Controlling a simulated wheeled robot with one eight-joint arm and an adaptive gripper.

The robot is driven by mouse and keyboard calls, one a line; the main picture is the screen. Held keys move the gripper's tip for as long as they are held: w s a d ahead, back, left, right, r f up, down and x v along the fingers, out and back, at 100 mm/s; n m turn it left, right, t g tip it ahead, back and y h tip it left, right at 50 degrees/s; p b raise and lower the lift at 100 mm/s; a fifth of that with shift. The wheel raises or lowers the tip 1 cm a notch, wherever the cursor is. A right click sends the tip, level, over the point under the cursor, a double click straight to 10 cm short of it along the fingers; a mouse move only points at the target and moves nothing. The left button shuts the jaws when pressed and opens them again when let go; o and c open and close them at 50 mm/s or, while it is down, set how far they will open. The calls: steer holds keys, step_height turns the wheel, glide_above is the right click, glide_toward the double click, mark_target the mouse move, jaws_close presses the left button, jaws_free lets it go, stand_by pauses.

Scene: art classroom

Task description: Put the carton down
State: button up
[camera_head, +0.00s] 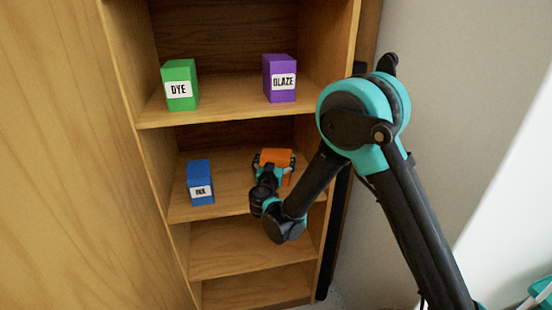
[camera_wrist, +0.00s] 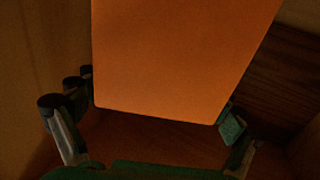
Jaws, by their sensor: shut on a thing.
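An orange carton (camera_head: 277,157) is at the right side of a middle shelf in the head view. My gripper (camera_head: 272,168) is shut on it, reaching in from the front. In the wrist view the carton (camera_wrist: 180,60) fills the upper middle, between the two fingers of my gripper (camera_wrist: 160,118). Its front and lower part are partly hidden by my gripper in the head view. I cannot tell whether its base touches the shelf (camera_head: 233,180).
A blue INK box (camera_head: 200,178) stands left on the same shelf. A green DYE box (camera_head: 180,80) and a purple GLAZE box (camera_head: 280,75) stand on the shelf above (camera_head: 225,108). The shelf below (camera_head: 235,257) looks empty. Cabinet side walls are close on both sides.

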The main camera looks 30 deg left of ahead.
steer(key=shift+f, duration=0.15)
steer(key=o, duration=1.5)
steer(key=shift+c, duration=0.2)
steer(key=shift+s, duration=0.15)
steer(key=v, duration=1.2)
